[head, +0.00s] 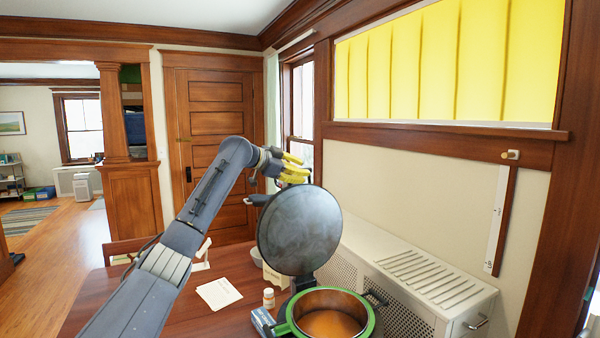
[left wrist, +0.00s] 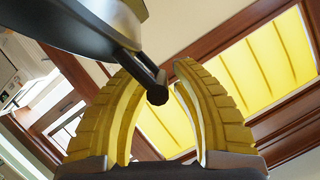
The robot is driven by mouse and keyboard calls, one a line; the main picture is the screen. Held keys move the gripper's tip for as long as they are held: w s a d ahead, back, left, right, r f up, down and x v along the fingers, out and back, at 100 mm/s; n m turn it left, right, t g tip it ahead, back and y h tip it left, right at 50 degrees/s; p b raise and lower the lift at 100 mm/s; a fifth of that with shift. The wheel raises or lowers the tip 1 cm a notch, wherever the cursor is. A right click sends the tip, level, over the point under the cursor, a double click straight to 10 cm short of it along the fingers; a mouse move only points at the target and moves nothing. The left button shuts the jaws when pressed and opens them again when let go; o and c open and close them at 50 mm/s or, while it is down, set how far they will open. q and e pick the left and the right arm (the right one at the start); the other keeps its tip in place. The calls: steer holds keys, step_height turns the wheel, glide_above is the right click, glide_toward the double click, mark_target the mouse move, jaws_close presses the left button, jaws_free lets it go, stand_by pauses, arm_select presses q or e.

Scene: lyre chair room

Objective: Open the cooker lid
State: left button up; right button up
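The cooker (head: 287,318) stands on the table at the bottom of the head view, with a green rim and a brown inside. Its round dark lid (head: 298,232) stands raised, nearly upright, above the far side of the pot. A dark handle (head: 258,200) juts from the lid's upper left edge. My left gripper (head: 296,168), with yellow fingers, is just above the lid's top edge. In the left wrist view its fingers (left wrist: 162,68) are apart, and the end of the dark handle (left wrist: 156,92) shows in front of the gap. I cannot tell whether they touch. My right gripper is out of view.
A white paper (head: 219,293) and a small bottle (head: 268,298) lie or stand left of the cooker on the wooden table (head: 205,323). A pale perforated cabinet (head: 405,275) stands close on the right, by the wall. The air left of the lid holds my left arm.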

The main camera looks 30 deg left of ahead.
arm_select(q)
steer(key=v, duration=1.1)
steer(key=shift+s+a, duration=0.25)
steer(key=shift+s, duration=0.05)
steer(key=shift+r, duration=0.1)
